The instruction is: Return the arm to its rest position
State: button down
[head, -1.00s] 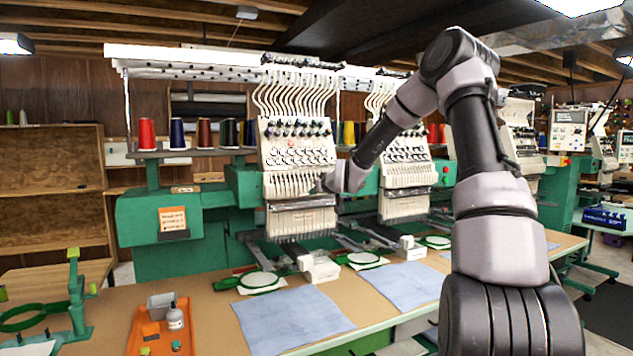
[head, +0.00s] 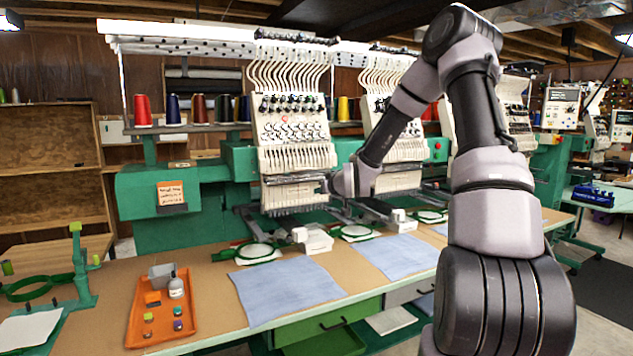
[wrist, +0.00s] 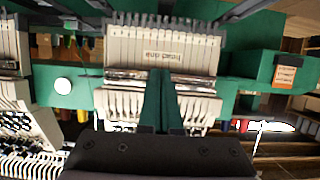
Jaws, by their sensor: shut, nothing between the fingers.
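My arm rises at the right of the head view, bends at the top and reaches down and left to its wrist (head: 352,180), in front of the embroidery machines. My gripper (wrist: 160,78) shows in the wrist view as two green fingers close together, shut and empty. The fingers are not clear in the head view. The wrist view looks upside down at a white needle head (wrist: 160,45) on a green machine body; I cannot tell how far the fingers are from it.
The table (head: 215,290) bears an orange tray (head: 140,325) with a bottle and small items, blue cloths (head: 285,290) and green hoops (head: 258,252). Thread cones (head: 142,110) stand on the machine's rack. Wooden shelves (head: 45,165) are at left. Open floor shows at far right.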

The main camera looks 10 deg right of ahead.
jog(key=s+d+r+m+g+h, duration=0.1)
jog(key=s+r, duration=0.4)
jog(key=s, duration=0.3)
jog(key=s+d+r+m+g+h, duration=0.1)
jog(key=s+r+g, duration=0.1)
jog(key=s+r, duration=0.35)
jog(key=s+r+m+g+h, duration=0.1)
jog(key=s+r, duration=0.2)
jog(key=s, duration=0.7)
jog(key=s+r+m+g+y, duration=0.1)
jog(key=s+m, duration=0.1)
jog(key=s, duration=0.7)
jog(key=s+r+m+g+y, duration=0.1)
jog(key=s+r, duration=0.1)
jog(key=s, duration=0.7)
jog(key=shift+s+a+r+m, duration=0.3)
jog(key=shift+s+m, duration=0.05)
jog(key=shift+m, duration=0.05)
jog(key=shift+d, duration=0.1)
